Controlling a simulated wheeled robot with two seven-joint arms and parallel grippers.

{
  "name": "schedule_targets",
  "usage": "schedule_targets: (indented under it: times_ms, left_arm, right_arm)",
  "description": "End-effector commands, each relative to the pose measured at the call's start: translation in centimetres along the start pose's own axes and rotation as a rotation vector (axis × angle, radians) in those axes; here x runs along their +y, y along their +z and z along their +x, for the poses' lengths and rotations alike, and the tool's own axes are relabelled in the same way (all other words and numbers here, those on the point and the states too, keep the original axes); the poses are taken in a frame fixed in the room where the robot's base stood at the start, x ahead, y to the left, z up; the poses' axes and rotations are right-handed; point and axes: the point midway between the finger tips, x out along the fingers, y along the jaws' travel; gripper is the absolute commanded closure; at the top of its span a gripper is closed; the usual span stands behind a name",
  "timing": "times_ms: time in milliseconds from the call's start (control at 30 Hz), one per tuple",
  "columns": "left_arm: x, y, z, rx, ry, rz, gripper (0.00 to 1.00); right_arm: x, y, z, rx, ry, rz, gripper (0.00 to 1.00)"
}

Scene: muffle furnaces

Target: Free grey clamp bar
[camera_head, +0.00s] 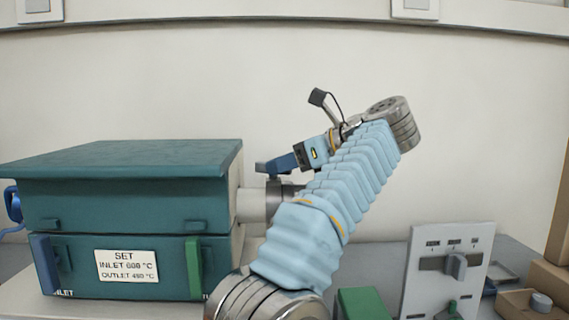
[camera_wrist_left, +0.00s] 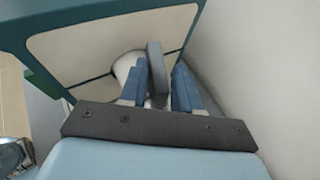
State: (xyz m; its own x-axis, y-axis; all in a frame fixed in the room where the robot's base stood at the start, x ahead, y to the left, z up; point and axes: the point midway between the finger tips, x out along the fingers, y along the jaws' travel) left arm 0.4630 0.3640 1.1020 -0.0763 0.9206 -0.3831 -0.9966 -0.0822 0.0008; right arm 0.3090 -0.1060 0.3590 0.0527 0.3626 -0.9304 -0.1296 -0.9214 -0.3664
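A grey clamp bar (camera_wrist_left: 157,68) stands in front of a pale round fitting (camera_wrist_left: 125,65) on the furnace's side in the left wrist view. My left gripper (camera_wrist_left: 160,85) has its two blue fingers on either side of the bar. They look apart, with narrow gaps to the bar; contact is hard to judge. In the head view my left gripper (camera_head: 268,167) is to the right of the teal furnace (camera_head: 130,200), above a metal fitting (camera_head: 275,198). The bar cannot be made out clearly there. My right gripper is not in view.
A grey panel with knobs (camera_head: 448,270) stands on the table at the right, with a green block (camera_head: 365,303) to its left.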

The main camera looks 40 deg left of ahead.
Motion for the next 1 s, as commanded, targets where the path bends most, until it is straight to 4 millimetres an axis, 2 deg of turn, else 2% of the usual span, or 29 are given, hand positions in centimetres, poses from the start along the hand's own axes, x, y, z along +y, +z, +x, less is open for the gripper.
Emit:
schedule_targets:
  times_ms: [33, 167, 533, 767, 1000]
  left_arm:
    - [0.0, 0.0, 0.0, 0.000, -0.002, 0.000, 0.81]
    - [-0.1, 0.0, 0.0, -0.001, -0.003, 0.000, 1.00]
    - [0.0, -0.2, 0.1, -0.001, -0.055, 0.020, 1.00]
    - [0.4, -0.5, 0.1, -0.001, -0.188, 0.073, 1.00]
    - [1.0, -0.5, 0.1, -0.001, -0.392, 0.157, 1.00]
  right_arm:
    - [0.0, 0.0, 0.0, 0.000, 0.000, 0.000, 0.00]
    - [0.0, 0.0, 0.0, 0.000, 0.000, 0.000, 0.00]
    - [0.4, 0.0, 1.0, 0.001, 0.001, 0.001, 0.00]
    - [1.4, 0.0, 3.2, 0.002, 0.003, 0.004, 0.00]
    - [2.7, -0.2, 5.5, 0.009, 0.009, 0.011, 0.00]
